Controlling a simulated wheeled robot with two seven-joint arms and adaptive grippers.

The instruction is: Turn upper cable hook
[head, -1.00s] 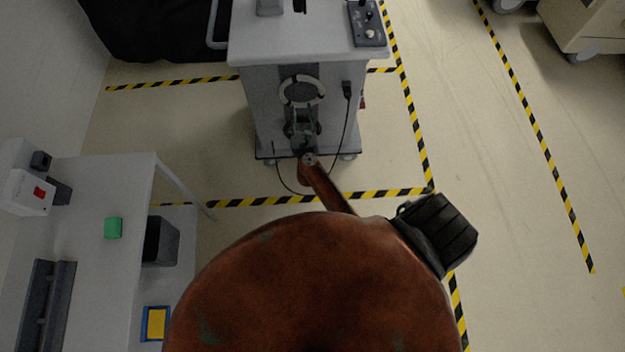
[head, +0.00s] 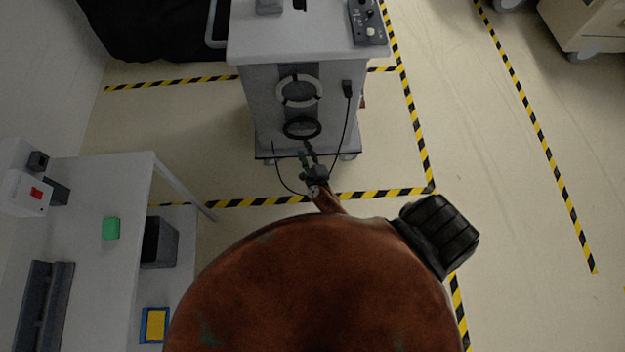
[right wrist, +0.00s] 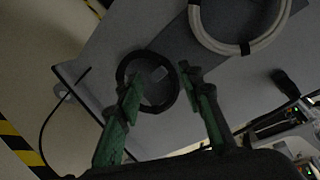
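On the front of a grey cart (head: 258,110) a pale cable coil (head: 299,91) with dark bands hangs above a black cable coil (head: 302,128). I cannot make out the upper cable hook clearly at the pale coil. In the right wrist view the pale coil (right wrist: 240,46) is at the top right, and the black coil (right wrist: 148,81) encloses a small light block (right wrist: 159,74), perhaps the lower hook. My right gripper (head: 307,154) is below and in front of the black coil. Its green fingers (right wrist: 160,84) are apart with nothing held between them. My left gripper is out of view.
A black cable with a plug (head: 347,89) hangs down the cart's right side. A control box (head: 368,22) sits on the cart top. A white table (head: 85,270) with a green block (head: 111,228) stands at left.

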